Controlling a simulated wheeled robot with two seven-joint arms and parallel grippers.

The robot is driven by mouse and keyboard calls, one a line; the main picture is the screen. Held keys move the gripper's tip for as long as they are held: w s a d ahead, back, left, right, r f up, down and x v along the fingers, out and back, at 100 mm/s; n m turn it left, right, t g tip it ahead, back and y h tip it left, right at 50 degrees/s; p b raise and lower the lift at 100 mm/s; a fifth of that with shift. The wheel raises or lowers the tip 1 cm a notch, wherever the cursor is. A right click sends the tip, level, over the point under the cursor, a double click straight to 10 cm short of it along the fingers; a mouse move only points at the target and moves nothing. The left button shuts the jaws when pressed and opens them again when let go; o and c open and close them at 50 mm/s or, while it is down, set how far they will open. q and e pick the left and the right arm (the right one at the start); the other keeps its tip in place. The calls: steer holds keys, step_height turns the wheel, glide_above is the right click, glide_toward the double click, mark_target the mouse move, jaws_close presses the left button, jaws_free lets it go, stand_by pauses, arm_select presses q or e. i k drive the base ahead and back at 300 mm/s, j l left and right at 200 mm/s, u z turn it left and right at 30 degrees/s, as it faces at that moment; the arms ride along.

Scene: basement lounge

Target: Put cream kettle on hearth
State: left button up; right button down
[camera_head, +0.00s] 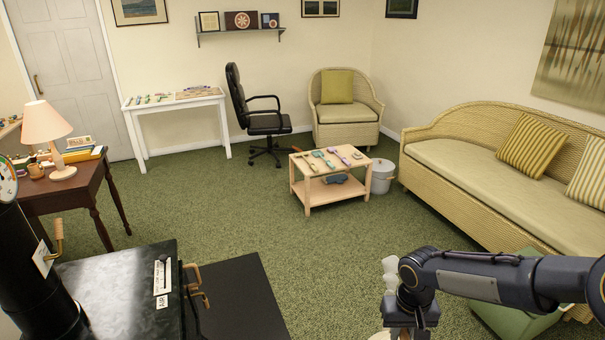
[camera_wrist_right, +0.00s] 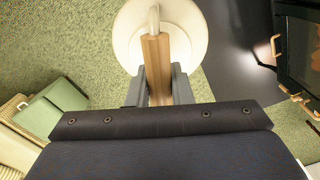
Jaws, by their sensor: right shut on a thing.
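The cream kettle (camera_wrist_right: 185,20) is seen from above in the right wrist view, with a wooden handle (camera_wrist_right: 155,55) across its top. My right gripper (camera_wrist_right: 158,90) is shut on this handle, with one finger on each side. The kettle is over or near the green carpet; its base is hidden, so I cannot tell its height. In the head view my right forearm hides most of it. The hearth is a flat black slab (camera_head: 243,300) in front of the stove. It also shows in the wrist view (camera_wrist_right: 238,35), right of the kettle. My left gripper is out of view.
The black stove (camera_head: 115,295) with wooden-handled fittings stands at the hearth's left. A green box (camera_head: 505,315) is beside the wicker sofa (camera_head: 490,195) at right. A low table (camera_head: 330,170) stands further back. Open carpet lies between. The visible hearth surface is bare.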

mark_target(239, 285)
steer(key=i+l+z, duration=0.2)
steer(key=i, duration=0.25)
steer(key=i+l+z, duration=0.2)
steer(key=i, duration=0.25)
steer(key=i+u, duration=0.4)
steer(key=i, duration=0.2)
steer(key=i+l+u, duration=0.2)
steer(key=i+u, duration=0.2)
steer(key=i, duration=0.2)
steer(key=i+u, duration=0.25)
steer(key=u, duration=0.15)
steer(key=i+u, duration=0.25)
steer(key=u, duration=0.15)
steer(key=i+l+u, duration=0.2)
steer(key=u, duration=0.2)
steer(key=i+l+u, duration=0.2)
steer(key=u, duration=0.2)
steer(key=i+l+u, duration=0.15)
steer(key=u, duration=0.2)
steer(key=i+l+u, duration=0.45)
steer(key=u, duration=0.25)
